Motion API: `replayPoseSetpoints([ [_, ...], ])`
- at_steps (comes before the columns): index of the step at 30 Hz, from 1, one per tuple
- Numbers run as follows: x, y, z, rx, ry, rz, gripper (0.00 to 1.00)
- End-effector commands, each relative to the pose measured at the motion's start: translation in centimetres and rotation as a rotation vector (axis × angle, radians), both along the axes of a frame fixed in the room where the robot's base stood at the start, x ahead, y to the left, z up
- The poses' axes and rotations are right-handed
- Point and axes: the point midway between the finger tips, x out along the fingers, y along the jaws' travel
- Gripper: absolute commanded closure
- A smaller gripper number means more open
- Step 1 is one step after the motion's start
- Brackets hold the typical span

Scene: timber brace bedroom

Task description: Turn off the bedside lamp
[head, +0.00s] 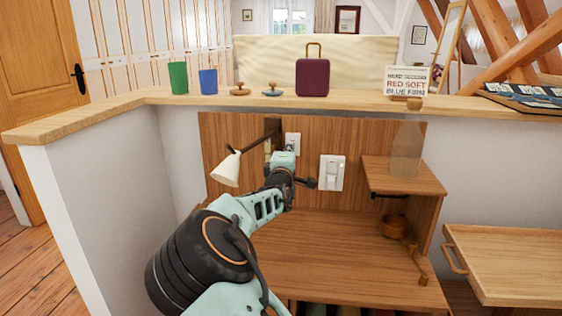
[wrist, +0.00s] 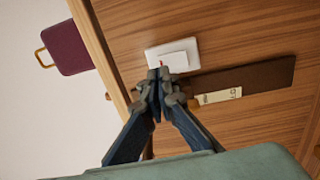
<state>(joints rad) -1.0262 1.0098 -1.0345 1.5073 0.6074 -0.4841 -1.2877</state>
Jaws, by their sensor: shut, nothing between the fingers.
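The bedside lamp (head: 227,168) has a white cone shade on a dark wall arm, on the wood panel left of my gripper in the head view. A small white switch plate (head: 292,139) is on the panel just right of the lamp's mount. The wrist view shows a white switch plate (wrist: 189,50) with a rocker and a small red mark near its edge. My gripper (wrist: 158,75) is shut and empty, its fingertips at the plate's lower edge in that view. I cannot tell whether they touch it. In the head view my gripper (head: 288,155) partly covers the small plate.
A larger white switch plate (head: 332,173) is right of my gripper. A dark strip (wrist: 255,77) and a pale label (wrist: 218,97) lie beside the fingers. A ledge (head: 350,101) above holds a purple case (head: 312,78), cups and a sign. A small shelf (head: 400,178) juts out at right.

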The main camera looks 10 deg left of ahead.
Motion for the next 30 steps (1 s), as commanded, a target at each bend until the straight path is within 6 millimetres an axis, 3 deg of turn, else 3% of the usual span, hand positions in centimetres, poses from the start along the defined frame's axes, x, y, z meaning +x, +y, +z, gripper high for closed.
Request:
replayPoseSetpoints([
  [9,-5.7,0.5,0.9,0.001,0.003,0.004,1.00],
  [15,-8.3,0.6,1.2,0.001,0.001,0.003,1.00],
  [21,-9.5,0.6,1.2,0.001,0.002,0.002,1.00],
  [30,-9.5,0.5,1.2,0.001,0.001,0.002,1.00],
])
